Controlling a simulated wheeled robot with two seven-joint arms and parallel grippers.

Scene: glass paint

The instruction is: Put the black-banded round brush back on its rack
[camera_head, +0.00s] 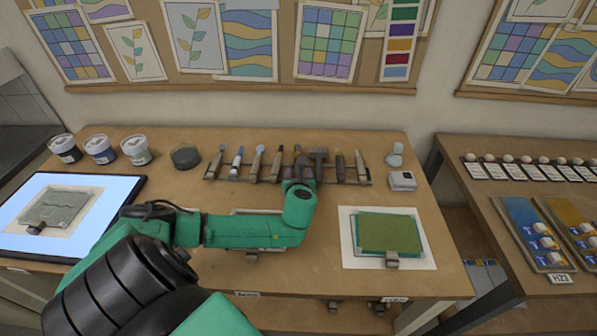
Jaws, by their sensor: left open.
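A low rack (229,179) with several brushes and tools stands at the back of the wooden table. The tools sit in a row, including a blue-tipped one (237,161) and dark ones at the right (339,166). At this size I cannot tell which one is the black-banded round brush. My left arm reaches in from the left and bends up to the rack. My left gripper (299,172) is at the middle of the rack, among the tools, and is open. The wrist hides part of the rack. My right gripper is not in view.
Paint jars (136,150) and a dark round dish (185,157) stand at the back left. A lit panel (110,190) lies at the left. A green sheet (389,233) lies on white paper at the right. A small white box (402,181) stands beside the rack.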

